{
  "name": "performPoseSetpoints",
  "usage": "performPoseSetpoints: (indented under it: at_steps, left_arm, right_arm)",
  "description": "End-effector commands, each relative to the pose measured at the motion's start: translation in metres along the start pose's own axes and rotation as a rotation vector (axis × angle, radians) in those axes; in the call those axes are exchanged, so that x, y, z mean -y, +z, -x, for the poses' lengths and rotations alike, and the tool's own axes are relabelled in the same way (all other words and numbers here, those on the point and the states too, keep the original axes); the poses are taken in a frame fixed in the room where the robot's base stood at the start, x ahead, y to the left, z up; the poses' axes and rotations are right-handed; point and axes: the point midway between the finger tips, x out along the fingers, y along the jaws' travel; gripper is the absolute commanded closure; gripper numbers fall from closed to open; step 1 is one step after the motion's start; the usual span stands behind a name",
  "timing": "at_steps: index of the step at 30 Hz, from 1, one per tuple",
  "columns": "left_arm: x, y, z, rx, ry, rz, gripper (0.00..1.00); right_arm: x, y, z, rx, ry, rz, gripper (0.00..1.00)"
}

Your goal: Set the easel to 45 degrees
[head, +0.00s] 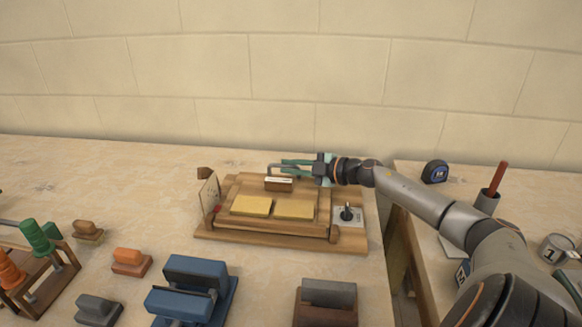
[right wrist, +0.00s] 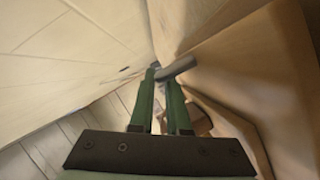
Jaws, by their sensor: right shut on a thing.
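The wooden easel (head: 231,192) stands on a flat wooden base (head: 300,242) in the middle of the bench. Its board looks low, close to flat, and bears two yellow pads (head: 251,206). A pale plate with dark marks (head: 209,193) stands upright at its left side; I cannot read it. A small plate with a dark knob (head: 347,214) is at the right. My right gripper (head: 284,166) reaches in from the right to the easel's back edge. It is shut on a grey bar handle (right wrist: 177,68) there. My left gripper is out of view.
A rack with green (head: 36,236) and orange handled pieces is at the left. Blue blocks (head: 195,273) and a grey-brown block (head: 327,298) lie in front.

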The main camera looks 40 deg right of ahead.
Motion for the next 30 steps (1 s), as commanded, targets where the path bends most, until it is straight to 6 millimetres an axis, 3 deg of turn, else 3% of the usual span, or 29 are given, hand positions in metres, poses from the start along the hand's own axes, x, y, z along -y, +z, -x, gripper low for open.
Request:
performPoseSetpoints:
  at_steps: [19,30]
  left_arm:
    - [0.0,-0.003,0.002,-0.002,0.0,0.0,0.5]
    - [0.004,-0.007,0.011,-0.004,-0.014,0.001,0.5]
  right_arm:
    - [-0.002,-0.002,0.001,-0.001,0.005,0.012,1.0]
    - [-0.018,-0.02,0.008,-0.004,0.054,0.121,1.0]
